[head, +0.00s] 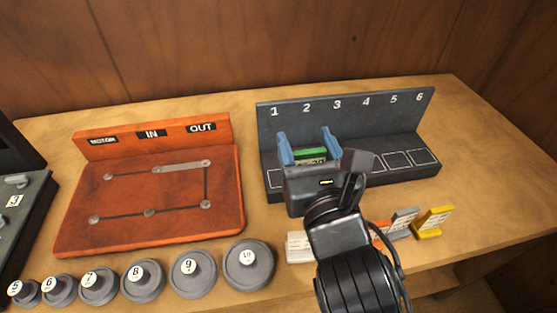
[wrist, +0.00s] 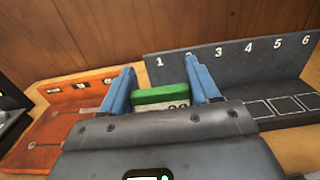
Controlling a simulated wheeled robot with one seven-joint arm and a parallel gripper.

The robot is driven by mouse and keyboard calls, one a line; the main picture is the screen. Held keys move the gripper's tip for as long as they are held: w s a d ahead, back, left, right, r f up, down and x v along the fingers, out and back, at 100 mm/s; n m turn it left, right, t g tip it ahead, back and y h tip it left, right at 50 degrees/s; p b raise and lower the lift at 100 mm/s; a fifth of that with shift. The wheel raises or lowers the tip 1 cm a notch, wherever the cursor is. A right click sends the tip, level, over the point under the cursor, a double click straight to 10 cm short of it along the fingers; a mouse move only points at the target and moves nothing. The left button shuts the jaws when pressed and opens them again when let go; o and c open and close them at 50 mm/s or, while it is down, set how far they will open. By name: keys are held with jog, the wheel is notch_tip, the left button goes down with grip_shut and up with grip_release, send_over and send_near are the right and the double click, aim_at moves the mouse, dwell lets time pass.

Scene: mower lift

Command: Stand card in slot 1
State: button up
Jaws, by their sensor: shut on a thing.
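My gripper (head: 304,138) is shut on a green-topped card (head: 311,154), held between its two blue fingers. The card also shows in the wrist view (wrist: 160,96), green edge up, with part of a pale label below it; my gripper's body hides its lower part. The dark grey rack (head: 386,124) has a back wall numbered 1 to 6 and a row of marked slots. The card is in front of the wall around numbers 1 to 3. Slot 1 is largely hidden by my gripper, and I cannot tell whether the card touches the rack.
An orange board (head: 150,195) with MOTOR, IN and OUT labels stands left of the rack. Numbered grey knobbed discs (head: 193,277) line the front. White (head: 299,247), orange (head: 381,235), grey (head: 404,222) and yellow (head: 433,222) pieces lie before the rack. The table's right side is clear.

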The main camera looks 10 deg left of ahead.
jog(key=shift+w+a+f+b, duration=0.2)
jog(key=shift+w+a+f, duration=0.6)
jog(key=shift+w+f, duration=1.05)
jog(key=shift+w+a+f+b, duration=0.2)
jog(key=shift+w+a+f, duration=0.55)
jog(key=shift+w+f, duration=1.05)
jog(key=shift+w+a+f+b, duration=0.2)
jog(key=shift+w+a+f, duration=0.6)
jog(key=shift+w+f, duration=1.05)
jog(key=shift+f, duration=0.15)
jog(key=o, duration=1.5)
jog(key=shift+c, duration=0.2)
